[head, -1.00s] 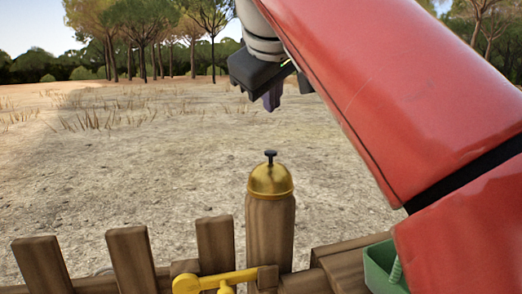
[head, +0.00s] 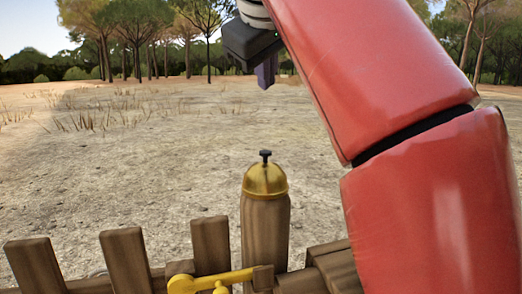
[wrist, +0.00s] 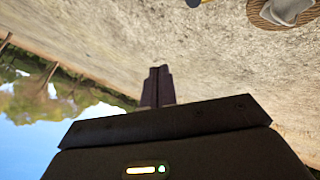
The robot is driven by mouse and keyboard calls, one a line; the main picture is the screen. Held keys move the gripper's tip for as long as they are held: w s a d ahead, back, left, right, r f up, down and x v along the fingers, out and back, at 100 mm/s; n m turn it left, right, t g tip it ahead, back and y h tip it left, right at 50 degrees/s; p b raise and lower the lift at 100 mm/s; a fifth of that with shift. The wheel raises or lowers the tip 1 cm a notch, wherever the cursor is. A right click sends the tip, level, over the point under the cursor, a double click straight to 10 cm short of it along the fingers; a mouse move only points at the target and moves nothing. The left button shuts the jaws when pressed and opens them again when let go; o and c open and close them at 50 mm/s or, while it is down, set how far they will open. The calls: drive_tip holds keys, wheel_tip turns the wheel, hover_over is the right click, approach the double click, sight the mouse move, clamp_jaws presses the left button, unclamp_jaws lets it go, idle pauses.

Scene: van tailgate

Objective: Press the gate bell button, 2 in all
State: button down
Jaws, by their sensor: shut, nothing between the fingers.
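The gate bell (head: 265,182) is a brass dome on top of a wooden post in the head view. Its button (head: 265,154) is a small black knob on a short stem, standing up from the dome. My gripper (head: 266,76) is shut and empty, pointing down above the bell with a clear gap between them. The red arm hides part of the gripper. In the wrist view the closed fingers (wrist: 158,84) show against sandy ground, and the bell cannot be made out for certain there.
A wooden fence with pickets (head: 125,258) runs along the bottom, with a yellow latch bar (head: 222,281) beside the post (head: 265,228). Open sandy ground lies behind, with trees far off. A round woven item (wrist: 285,12) shows at the wrist view's top right.

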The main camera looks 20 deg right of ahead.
idle(0.4)
drive_tip(key=b, duration=0.4)
hover_over(265, 157)
drive_tip(key=shift+s+f, duration=0.2)
drive_tip(key=shift+f, duration=2)
drive_tip(key=shift+s+f, duration=0.2)
drive_tip(key=shift+f, duration=1.95)
drive_tip(key=shift+f, duration=0.1)
drive_tip(key=shift+f, duration=0.3)
drive_tip(key=shift+f+b, duration=0.45)
drive_tip(key=shift+f, duration=0.1)
drive_tip(key=shift+r+p, duration=1)
drive_tip(key=shift+p, duration=0.1)
drive_tip(key=shift+r, duration=0.1)
